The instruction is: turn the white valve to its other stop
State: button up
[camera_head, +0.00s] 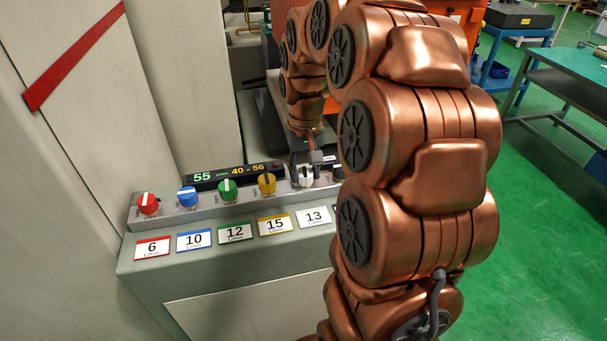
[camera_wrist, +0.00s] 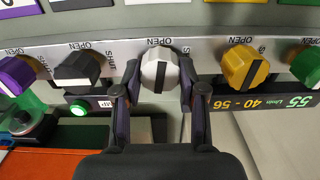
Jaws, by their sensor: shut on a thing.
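The white valve (camera_wrist: 160,70) is a round knob with a dark stripe, in the middle of the wrist view. Its stripe runs nearly upright there, below an OPEN label. My gripper (camera_wrist: 158,90) has one finger on each side of the knob and is shut on it.
Red (camera_head: 148,204), blue (camera_head: 187,197), green (camera_head: 228,190) and yellow (camera_head: 267,184) knobs stand left of the valve. The display (camera_head: 228,177) behind them reads 55 and 40 - 56. Black (camera_wrist: 77,69) and purple (camera_wrist: 16,76) knobs and a lit green lamp (camera_wrist: 78,107) are on its other side.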

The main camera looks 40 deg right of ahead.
aim_at(305, 172)
jog(key=m+b, duration=0.3)
jog(key=shift+f+m, duration=0.15)
jog(key=shift+m, duration=0.15)
jog(key=m+b, duration=0.2)
jog(key=m, duration=0.2)
jog(key=shift+m, duration=0.3)
jog(key=m, duration=0.4)
jog(key=shift+r, duration=0.2)
jog(key=shift+m+p, duration=0.35)
jog(key=shift+m, duration=1.75)
jog(key=o, duration=1.1)
jog(key=shift+o, duration=0.2)
notch_tip(305, 172, up, 12)
